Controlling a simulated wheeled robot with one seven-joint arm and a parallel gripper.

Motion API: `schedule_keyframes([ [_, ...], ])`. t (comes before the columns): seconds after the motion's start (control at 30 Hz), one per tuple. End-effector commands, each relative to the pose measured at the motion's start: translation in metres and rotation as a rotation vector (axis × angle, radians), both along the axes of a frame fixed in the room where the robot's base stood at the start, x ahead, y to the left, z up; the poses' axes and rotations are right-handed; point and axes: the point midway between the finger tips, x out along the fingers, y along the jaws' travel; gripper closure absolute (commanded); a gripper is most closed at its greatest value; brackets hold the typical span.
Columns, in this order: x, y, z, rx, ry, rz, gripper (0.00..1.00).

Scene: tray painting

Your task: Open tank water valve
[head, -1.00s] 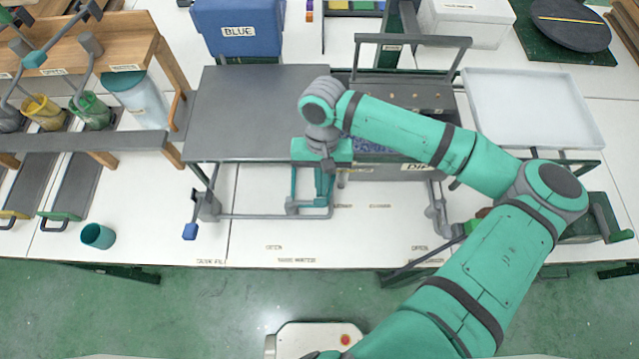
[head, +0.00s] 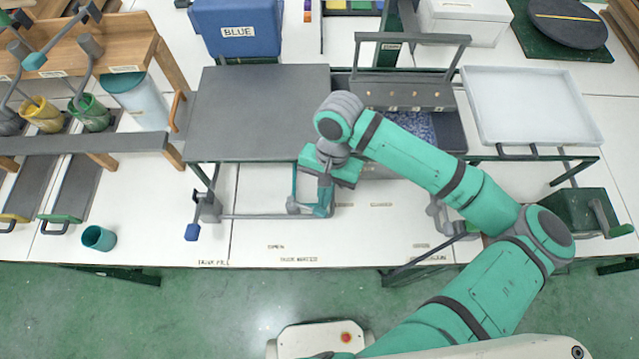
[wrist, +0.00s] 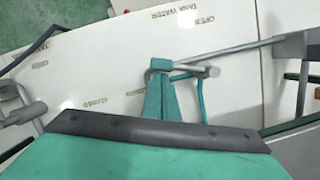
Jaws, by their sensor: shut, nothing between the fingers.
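My gripper (head: 325,200) is shut and empty, pointing down at the front of the bench. In the wrist view its teal fingers (wrist: 158,90) are together beside a grey rod (wrist: 225,50) with a bent end and a thin teal part. The tips overlap this end in the picture; I cannot tell whether they touch it. The same grey rod (head: 262,216) runs sideways in the head view. The "OPEN" and "TANK WATER" labels (wrist: 185,32) lie on the bench beyond it, with a "CLOSED" label nearer. Which fitting is the valve handle is partly hidden by my gripper.
A grey plate (head: 262,110) lies behind the rod. A blue handle (head: 192,232) hangs by "TANK FILL" at left. A dip tank with blue speckled contents (head: 415,125) is behind my arm, and a crank box (head: 580,212) at right.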

Motion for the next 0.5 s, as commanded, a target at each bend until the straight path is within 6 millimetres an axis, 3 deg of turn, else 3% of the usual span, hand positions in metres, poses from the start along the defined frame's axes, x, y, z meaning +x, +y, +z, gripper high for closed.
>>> schedule_keyframes([
  [0.5, -0.0114, 0.0015, -0.0001, 0.001, 0.001, -0.136, 1.00],
])
